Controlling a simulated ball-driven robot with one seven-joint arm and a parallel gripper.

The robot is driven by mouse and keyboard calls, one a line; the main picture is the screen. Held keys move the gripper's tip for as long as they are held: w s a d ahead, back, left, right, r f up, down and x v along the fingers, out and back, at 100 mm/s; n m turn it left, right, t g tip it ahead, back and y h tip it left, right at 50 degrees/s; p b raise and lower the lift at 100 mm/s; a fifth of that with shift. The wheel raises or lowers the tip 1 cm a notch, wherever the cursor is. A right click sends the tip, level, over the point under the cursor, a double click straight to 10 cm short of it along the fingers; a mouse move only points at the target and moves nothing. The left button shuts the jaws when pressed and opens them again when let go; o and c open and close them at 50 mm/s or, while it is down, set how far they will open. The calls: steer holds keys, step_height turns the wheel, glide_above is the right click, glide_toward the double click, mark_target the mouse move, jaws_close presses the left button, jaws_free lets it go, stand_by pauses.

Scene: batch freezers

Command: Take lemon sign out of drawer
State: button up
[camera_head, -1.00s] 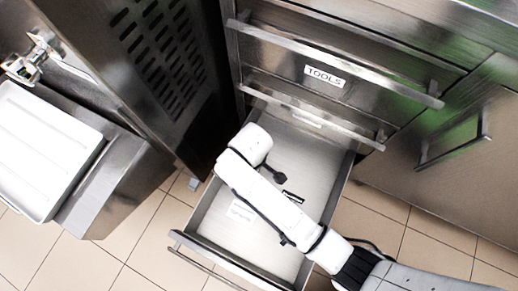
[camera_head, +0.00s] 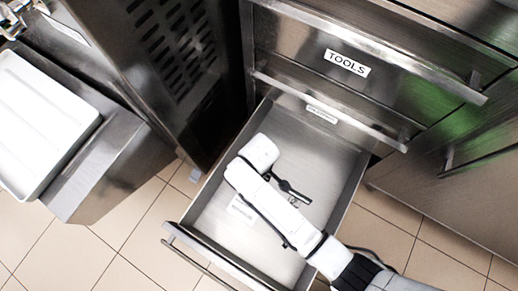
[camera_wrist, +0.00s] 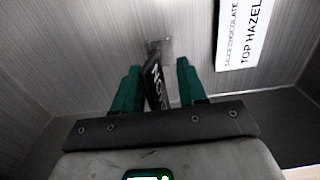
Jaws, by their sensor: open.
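The drawer (camera_head: 315,160) is pulled open below the TOOLS drawer, and my arm reaches down into it. In the wrist view, a narrow dark sign (camera_wrist: 156,88) with white letters stands between my gripper's (camera_wrist: 157,72) two green fingers.
The drawer's walls surround my gripper closely. The TOOLS drawer (camera_head: 300,40) and its long handle are above. A perforated steel cabinet (camera_head: 180,60) stands left of the drawer. A white tray (camera_head: 40,120) lies at the far left. Tiled floor is open in front.

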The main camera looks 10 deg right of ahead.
steer(key=shift+f, duration=0.2)
jaws_close()
stand_by(0.6)
